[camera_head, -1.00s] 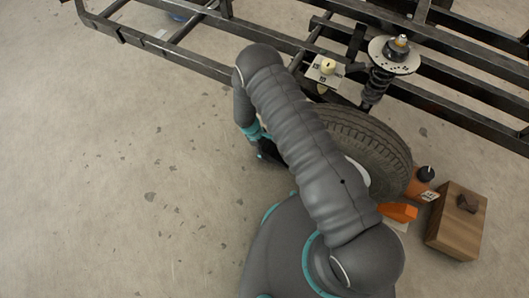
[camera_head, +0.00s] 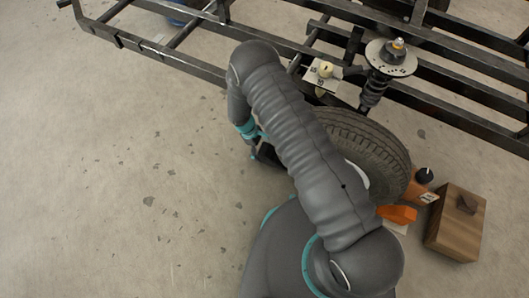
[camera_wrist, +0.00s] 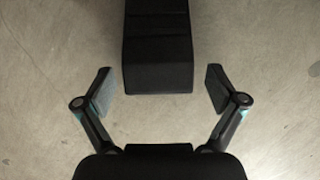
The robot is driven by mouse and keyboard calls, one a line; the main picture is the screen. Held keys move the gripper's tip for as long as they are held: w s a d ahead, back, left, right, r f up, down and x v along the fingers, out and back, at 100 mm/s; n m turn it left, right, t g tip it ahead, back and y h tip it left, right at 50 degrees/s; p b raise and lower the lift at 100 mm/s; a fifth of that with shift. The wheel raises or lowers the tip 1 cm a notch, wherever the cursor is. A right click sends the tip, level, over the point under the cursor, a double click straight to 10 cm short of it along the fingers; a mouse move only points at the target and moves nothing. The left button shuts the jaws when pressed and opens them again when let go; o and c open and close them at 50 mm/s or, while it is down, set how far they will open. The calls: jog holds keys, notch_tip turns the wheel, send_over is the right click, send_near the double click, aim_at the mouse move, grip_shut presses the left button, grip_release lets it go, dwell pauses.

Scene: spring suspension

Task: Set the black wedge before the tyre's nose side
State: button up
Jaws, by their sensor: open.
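The black wedge (camera_head: 268,154) lies on the floor beside my arm, on the left side of the tyre (camera_head: 365,140). My arm covers part of the wedge and the tyre's left part, so I cannot tell whether they touch. In the wrist view the wedge (camera_wrist: 158,45) runs up out of the top edge, its near end facing my gripper. My gripper (camera_wrist: 160,88) is open, one finger on each side of that near end, with a clear gap on both sides. In the head view my gripper (camera_head: 254,152) is at the wedge's left.
An orange wedge-like block (camera_head: 398,214), a small black object (camera_head: 424,174) and a wooden box (camera_head: 455,225) are right of the tyre. A dark metal frame (camera_head: 460,85) with a spring strut (camera_head: 372,92) spans the back. The floor at left is clear.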

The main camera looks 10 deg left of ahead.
jog(key=shift+v, duration=2.15)
